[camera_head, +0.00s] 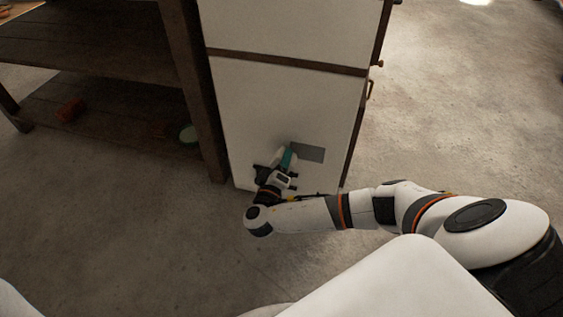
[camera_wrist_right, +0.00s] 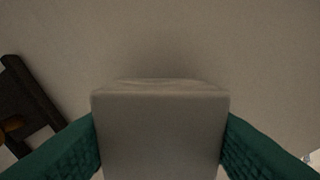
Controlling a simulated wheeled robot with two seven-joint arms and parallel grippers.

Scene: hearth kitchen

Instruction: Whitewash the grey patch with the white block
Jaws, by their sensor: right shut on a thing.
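The grey patch (camera_head: 308,152) is a flat, darker rectangle low on the white side panel of a tall cabinet in the head view. My right gripper (camera_head: 288,160) is at the patch's left side, close to the panel. In the right wrist view its green fingers close on both sides of the pale white block (camera_wrist_right: 160,130). The block's far edge is at or very near the pale surface; I cannot tell whether it touches. In the head view the block is largely hidden by the gripper. My left gripper is not in view.
The tall white cabinet (camera_head: 270,95) has dark wooden trim and handles on its right side. Concrete floor lies open around.

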